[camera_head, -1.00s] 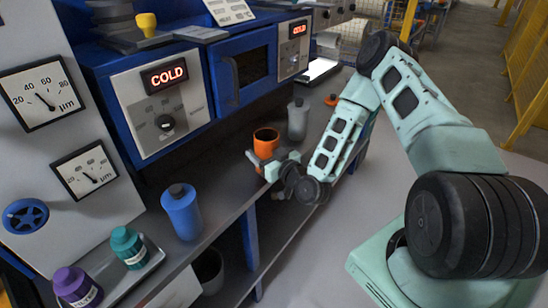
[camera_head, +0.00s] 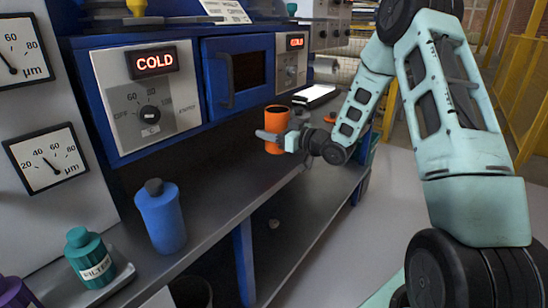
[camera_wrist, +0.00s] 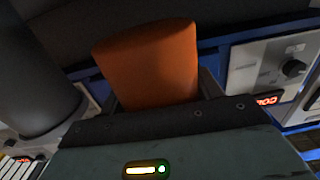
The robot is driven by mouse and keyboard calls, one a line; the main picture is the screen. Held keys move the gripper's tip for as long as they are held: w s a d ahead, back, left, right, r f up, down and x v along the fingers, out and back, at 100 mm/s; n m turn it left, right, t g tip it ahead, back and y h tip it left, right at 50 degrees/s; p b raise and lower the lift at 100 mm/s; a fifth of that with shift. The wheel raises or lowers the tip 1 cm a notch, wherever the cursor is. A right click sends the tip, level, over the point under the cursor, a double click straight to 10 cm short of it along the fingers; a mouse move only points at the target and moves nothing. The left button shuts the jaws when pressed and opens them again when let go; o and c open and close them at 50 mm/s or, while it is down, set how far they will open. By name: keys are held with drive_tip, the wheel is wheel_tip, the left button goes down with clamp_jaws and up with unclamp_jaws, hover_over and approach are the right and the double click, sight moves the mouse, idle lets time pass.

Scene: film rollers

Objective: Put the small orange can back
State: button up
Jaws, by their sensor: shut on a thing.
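An orange can (camera_head: 277,117) with a dark top stands upright in my gripper (camera_head: 275,137), over the far part of the grey bench (camera_head: 215,190). My gripper is shut on it, with the fingers around its lower half. In the wrist view the can (camera_wrist: 150,62) fills the middle, between the fingers. I cannot tell whether its base touches the bench.
A blue bottle (camera_head: 160,215) and a teal jar (camera_head: 90,258) stand on the near bench. Blue ovens reading COLD (camera_head: 155,62) line the back. In the wrist view a dark grey cylinder (camera_wrist: 38,70) is close on the left. A bright white panel (camera_head: 314,95) lies beyond.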

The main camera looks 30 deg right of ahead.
sight(273, 147)
drive_tip(key=shift+f, duration=2.85)
drive_tip(key=shift+f, duration=0.15)
drive_tip(key=o, duration=1.3)
drive_tip(key=shift+r, duration=0.25)
drive_tip(key=b+v, duration=0.1)
drive_tip(key=v, duration=1.1)
drive_tip(key=shift+f, duration=0.15)
